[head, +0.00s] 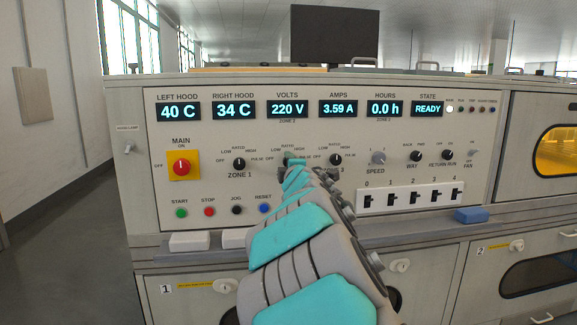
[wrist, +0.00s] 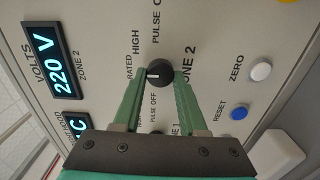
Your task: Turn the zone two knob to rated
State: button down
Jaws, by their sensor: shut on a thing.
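The zone two knob (wrist: 159,73) is a round black knob with a white pointer mark, in the middle of the wrist view. Its mark points left in that view, toward the printed word RATED. My gripper (wrist: 160,78) is shut on the knob, with one green finger on each side of it. In the head view my gripper (head: 295,163) reaches the panel (head: 220,190) between two other black knobs. There it hides the zone two knob and part of its label.
The zone 1 knob (head: 239,163) is to the left and another black knob (head: 336,160) to the right. The VOLTS display (head: 287,109) reads 220 V and the STATE display (head: 427,108) reads READY. The blue RESET button (wrist: 239,112) is near my gripper.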

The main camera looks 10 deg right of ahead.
dwell(0.4)
jog(key=shift+c, duration=2.3)
grip_release()
jog(key=shift+s, duration=0.1)
jog(key=s, duration=0.7)
jog(key=shift+s+b, duration=0.35)
jog(key=shift+d, duration=0.1)
